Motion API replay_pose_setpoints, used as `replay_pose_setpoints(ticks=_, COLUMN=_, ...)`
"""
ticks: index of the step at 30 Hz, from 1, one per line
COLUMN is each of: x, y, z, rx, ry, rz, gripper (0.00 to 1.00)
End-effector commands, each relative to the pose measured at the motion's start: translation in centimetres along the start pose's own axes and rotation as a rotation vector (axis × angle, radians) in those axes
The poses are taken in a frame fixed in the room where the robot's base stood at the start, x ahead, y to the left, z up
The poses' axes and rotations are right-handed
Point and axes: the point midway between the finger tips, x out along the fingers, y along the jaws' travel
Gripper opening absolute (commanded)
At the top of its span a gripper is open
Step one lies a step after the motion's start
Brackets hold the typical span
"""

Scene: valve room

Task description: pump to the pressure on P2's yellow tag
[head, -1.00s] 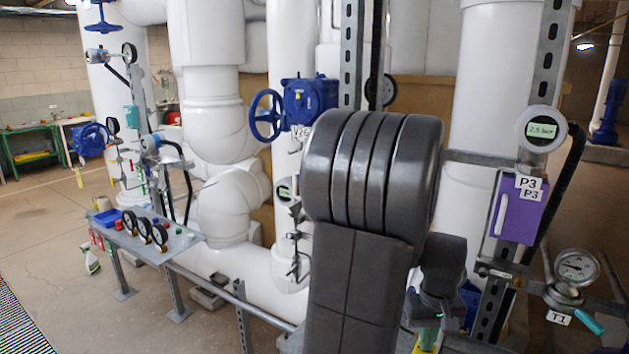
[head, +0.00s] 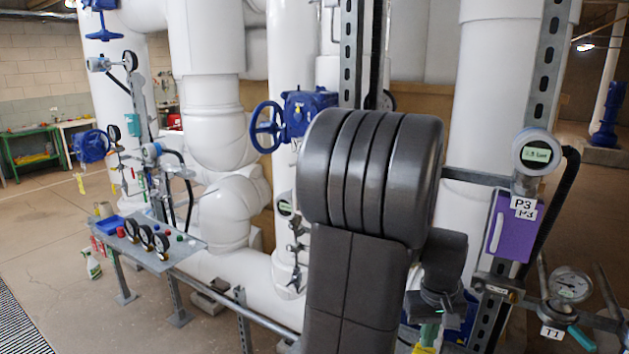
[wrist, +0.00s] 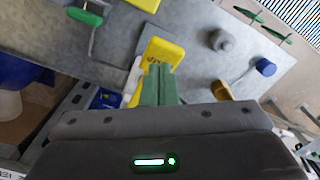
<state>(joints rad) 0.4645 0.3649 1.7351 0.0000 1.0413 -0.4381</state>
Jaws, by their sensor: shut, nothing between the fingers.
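My gripper (wrist: 157,88) shows in the wrist view with its green fingers shut and empty. A yellow tag-like piece (wrist: 163,52) with dark marks lies just beyond the fingertips; the marks are not legible, and I cannot tell whether it is touched. In the head view my own arm covers the middle, and only a bit of green finger (head: 429,334) shows below it. No label P2 is readable. A round gauge with a green display (head: 540,154) stands above a purple box (head: 510,226) labelled P3; its digits are blurred. No pump can be made out for certain.
A dial gauge (head: 570,285) with a T1 label and teal handle is at lower right. A blue handwheel valve (head: 268,126) is left of my arm. A grey shelf (head: 185,253) with several dial gauges stands at left. Open floor lies further left.

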Motion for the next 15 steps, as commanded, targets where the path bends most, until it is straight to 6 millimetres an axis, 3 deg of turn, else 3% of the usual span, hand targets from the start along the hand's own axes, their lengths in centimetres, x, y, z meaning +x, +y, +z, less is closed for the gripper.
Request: replay_pose_setpoints(ticks=15, x=3.9, y=0.0, z=0.0, rx=0.0, ry=-0.001, rz=-0.001, gripper=0.0)
